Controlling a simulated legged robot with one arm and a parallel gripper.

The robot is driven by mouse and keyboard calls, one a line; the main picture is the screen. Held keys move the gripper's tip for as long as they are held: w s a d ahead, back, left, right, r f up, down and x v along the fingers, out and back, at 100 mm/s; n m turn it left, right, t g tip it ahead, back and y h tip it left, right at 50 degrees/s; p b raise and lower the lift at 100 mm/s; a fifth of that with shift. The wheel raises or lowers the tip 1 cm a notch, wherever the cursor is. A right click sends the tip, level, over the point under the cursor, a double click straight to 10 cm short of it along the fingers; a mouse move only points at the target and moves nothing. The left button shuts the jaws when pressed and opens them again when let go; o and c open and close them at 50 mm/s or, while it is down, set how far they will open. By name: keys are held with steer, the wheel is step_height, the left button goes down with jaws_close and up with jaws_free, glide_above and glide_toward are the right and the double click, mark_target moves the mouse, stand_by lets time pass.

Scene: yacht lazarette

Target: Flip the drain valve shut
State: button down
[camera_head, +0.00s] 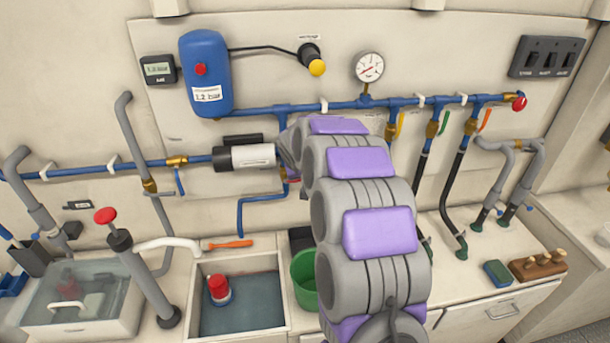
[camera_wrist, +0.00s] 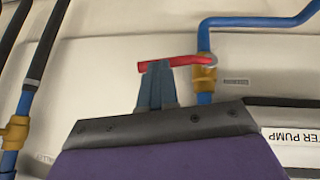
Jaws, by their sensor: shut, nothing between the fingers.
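A valve with a brass body (camera_wrist: 204,78) and a red lever (camera_wrist: 178,61) sits on a blue pipe in the wrist view. Its lever lies crosswise to the pipe. A small label beside it is too small to read. In the head view only a bit of the red lever (camera_head: 293,180) shows beside my arm. My gripper (camera_wrist: 157,66) is shut and empty, with its fingertips at the lever's free end. I cannot tell whether they touch it. In the head view my gripper is hidden behind my arm.
The water pump (camera_head: 246,156) is close beside my arm, left of it. Valves with yellow, green and orange levers (camera_head: 484,120) line the pipe to the right. Below are a sink (camera_head: 288,300), a green bucket (camera_head: 304,280) and a hand pump (camera_head: 140,275).

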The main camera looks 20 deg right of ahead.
steer(key=shift+d, duration=0.1)
steer(key=shift+s+d+f+y+p, duration=0.15)
steer(key=shift+d+f+y+p, duration=0.2)
steer(key=shift+f+y+p, duration=0.3)
steer(key=shift+r, duration=0.1)
steer(key=shift+r+p, duration=0.45)
steer(key=shift+r, duration=0.3)
